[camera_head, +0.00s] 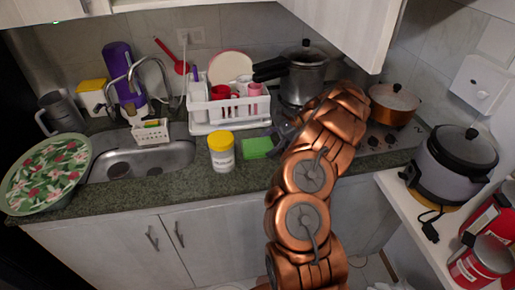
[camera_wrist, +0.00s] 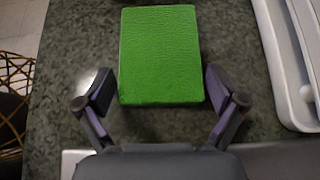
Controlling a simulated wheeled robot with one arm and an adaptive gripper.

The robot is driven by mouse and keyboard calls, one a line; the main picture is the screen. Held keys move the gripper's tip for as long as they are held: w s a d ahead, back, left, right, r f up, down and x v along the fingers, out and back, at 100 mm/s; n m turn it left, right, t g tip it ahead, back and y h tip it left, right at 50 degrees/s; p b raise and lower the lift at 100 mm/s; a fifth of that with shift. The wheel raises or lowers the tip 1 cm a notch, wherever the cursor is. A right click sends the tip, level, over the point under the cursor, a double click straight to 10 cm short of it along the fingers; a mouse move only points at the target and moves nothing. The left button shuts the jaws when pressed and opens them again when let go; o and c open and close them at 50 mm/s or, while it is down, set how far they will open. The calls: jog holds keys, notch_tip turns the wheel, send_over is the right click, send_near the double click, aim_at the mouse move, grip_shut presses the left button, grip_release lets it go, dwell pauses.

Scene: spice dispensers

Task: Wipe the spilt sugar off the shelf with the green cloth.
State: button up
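The green cloth (camera_head: 257,147) lies on the dark counter (camera_head: 190,190) as a flat rectangular block. In the wrist view the cloth (camera_wrist: 160,52) is ahead of and partly between the fingers. My gripper (camera_wrist: 158,88) is open, with one finger on each side of the cloth's near end and gaps on both sides. In the head view my gripper (camera_head: 284,133) is just right of the cloth, partly hidden by my arm. A white shelf (camera_head: 405,204) stands at the right. I cannot make out spilt sugar on it.
A yellow-lidded tub (camera_head: 222,152) stands left of the cloth, with the white dish rack (camera_head: 228,125) behind. A pressure cooker (camera_head: 305,75) and an orange pot (camera_head: 393,104) are behind my arm. A rice cooker (camera_head: 452,168) and red tins (camera_head: 480,262) crowd the shelf.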

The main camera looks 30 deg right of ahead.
aim_at(267, 143)
jog(key=c, duration=0.7)
jog(key=shift+r+p, duration=1.6)
jog(key=shift+r, duration=1.45)
